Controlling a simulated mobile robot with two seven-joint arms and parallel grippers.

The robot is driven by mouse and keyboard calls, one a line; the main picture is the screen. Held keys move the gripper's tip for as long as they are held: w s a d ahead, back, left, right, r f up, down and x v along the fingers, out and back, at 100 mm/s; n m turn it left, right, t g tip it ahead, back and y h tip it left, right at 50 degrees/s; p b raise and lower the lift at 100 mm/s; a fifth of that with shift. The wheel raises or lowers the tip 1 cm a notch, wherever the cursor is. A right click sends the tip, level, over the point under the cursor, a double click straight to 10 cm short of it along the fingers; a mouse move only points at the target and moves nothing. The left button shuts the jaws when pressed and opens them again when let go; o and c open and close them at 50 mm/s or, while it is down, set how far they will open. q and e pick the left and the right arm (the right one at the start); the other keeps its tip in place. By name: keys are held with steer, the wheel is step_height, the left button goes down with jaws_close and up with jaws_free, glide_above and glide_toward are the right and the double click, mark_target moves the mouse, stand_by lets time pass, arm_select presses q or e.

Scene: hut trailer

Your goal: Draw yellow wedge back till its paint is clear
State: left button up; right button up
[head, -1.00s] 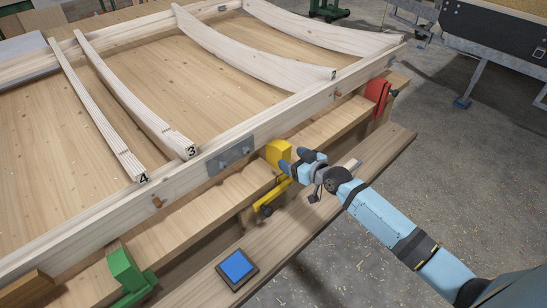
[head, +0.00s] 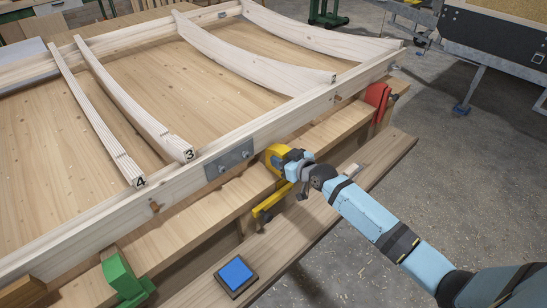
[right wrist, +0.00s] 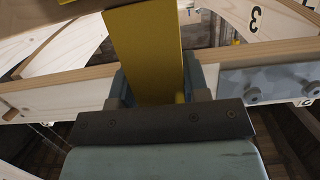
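The yellow wedge (head: 275,154) stands against the front beam of the wooden frame, right of a grey metal plate. A yellow bar (head: 270,203) hangs below it. My right gripper (head: 292,163) is at the wedge's near side. In the right wrist view the wedge (right wrist: 147,55) fills the gap between my two fingers (right wrist: 160,85), one along each side, and they look shut on it. The fingers hide part of the wedge, and its paint mark cannot be made out. My left gripper is not in view.
A red wedge (head: 377,96) stands farther right and a green one (head: 121,273) nearer left. A blue square pad (head: 236,274) lies on the lower plank. Curved ribs, two numbered 3 (head: 139,109) and 4 (head: 95,112), span the frame.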

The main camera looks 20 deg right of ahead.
steer(key=shift+c, duration=1)
steer(key=shift+s+d, duration=0.15)
steer(key=shift+s, duration=0.1)
steer(key=shift+f+p+v, duration=0.15)
steer(key=shift+p+v, duration=0.3)
steer(key=shift+v, duration=0.15)
steer(key=shift+f+p+v, duration=0.15)
steer(key=shift+p+v, duration=0.25)
steer(key=shift+v, duration=0.25)
steer(key=o, duration=1.2)
